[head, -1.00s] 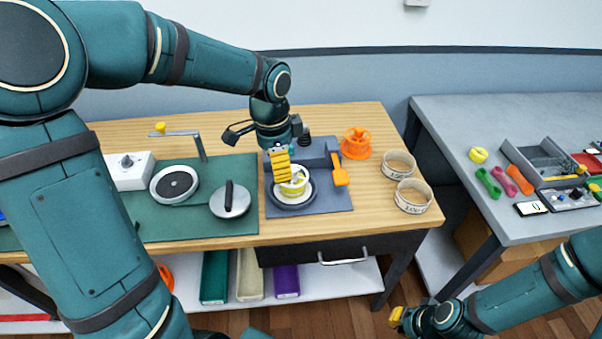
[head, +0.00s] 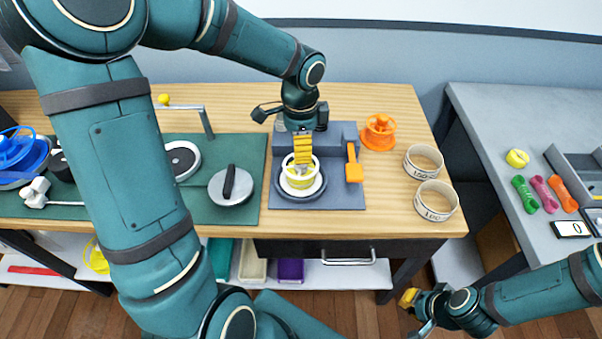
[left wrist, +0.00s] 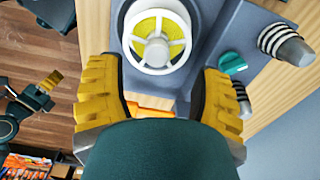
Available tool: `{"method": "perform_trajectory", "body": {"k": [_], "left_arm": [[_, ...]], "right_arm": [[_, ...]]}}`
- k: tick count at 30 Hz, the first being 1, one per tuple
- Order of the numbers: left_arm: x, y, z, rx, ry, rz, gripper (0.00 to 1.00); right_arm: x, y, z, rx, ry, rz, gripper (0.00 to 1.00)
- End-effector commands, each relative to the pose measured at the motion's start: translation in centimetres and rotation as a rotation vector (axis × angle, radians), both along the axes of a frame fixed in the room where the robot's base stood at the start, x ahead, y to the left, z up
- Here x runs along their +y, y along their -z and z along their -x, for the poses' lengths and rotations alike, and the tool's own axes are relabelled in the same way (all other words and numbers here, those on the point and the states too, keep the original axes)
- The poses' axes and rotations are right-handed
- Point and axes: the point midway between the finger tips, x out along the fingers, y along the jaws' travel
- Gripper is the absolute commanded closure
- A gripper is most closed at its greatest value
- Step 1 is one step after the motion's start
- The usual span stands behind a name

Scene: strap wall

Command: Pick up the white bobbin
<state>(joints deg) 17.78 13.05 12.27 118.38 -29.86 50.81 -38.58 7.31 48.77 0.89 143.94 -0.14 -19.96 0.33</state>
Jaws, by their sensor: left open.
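The white bobbin (head: 300,184), with yellow winding, stands on a dark round plate on the grey-blue fixture (head: 342,193). It also shows at the top of the left wrist view (left wrist: 157,52), with its white spoked flange facing the camera. My left gripper (head: 303,160) is over the bobbin in the head view, and its yellow fingers hide part of it. In the left wrist view the left gripper's fingers (left wrist: 160,95) are wide apart with nothing between them, and the bobbin is beyond them. My right gripper (head: 408,299) is low at the right, away from the bench; its opening is unclear.
An orange scoop-like tool (head: 353,168) lies on the fixture right of the bobbin. An orange spool (head: 379,133) and two labelled rings (head: 436,201) are on the wooden bench (head: 400,225). A grey disc with a black handle (head: 231,186) is on the left. A grey table (head: 500,115) stands right.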

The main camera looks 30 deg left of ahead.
Motion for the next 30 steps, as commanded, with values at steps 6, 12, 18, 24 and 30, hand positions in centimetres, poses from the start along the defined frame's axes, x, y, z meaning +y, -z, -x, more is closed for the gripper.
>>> {"method": "perform_trajectory", "body": {"k": [6, 12, 18, 24, 30], "left_arm": [[0.0, 1.2, 0.1, 0.0, 0.0, 0.0, 0.34], [-0.1, 4.1, 0.5, 0.002, 0.001, 0.0, 0.34], [-0.1, 5.6, 0.4, -0.001, 0.0, 0.0, 0.34], [-0.1, 5.4, 0.4, -0.001, 0.0, 0.0, 0.43], [-0.1, 5.4, 0.4, -0.001, 0.0, 0.0, 1.0]], "right_arm": [[0.0, 0.4, 0.0, 0.0, -0.001, 0.0, 1.0], [0.0, 1.5, -0.2, -0.005, 0.001, 0.001, 1.0], [0.0, 1.8, -0.3, -0.008, 0.001, 0.001, 1.0], [0.0, 1.7, -0.3, -0.008, 0.001, 0.001, 1.0], [0.0, 1.7, -0.3, -0.008, 0.001, 0.001, 1.0]]}}
